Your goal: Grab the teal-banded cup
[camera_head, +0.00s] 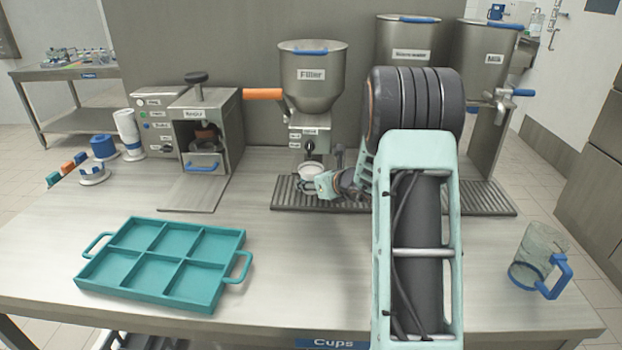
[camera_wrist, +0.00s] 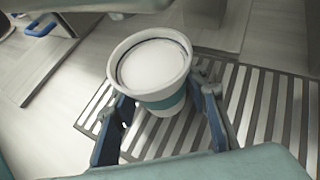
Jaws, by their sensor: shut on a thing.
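The teal-banded cup (camera_wrist: 158,84) is white with a teal band and holds something white near its rim. In the wrist view it sits between the two fingers of my gripper (camera_wrist: 163,123), which is shut on it. In the head view the cup (camera_head: 312,172) is small and partly hidden, below the spout of the filler. My gripper (camera_head: 325,186) is beside it there, over the slatted drip grate (camera_head: 290,195). I cannot tell whether the cup touches the grate.
The steel filler hopper (camera_head: 312,95) stands behind the cup. A sealer-like machine (camera_head: 203,110) is to its left. An empty teal tray (camera_head: 160,262) with several compartments lies front left. A clear jug (camera_head: 537,258) with a blue handle stands at the right.

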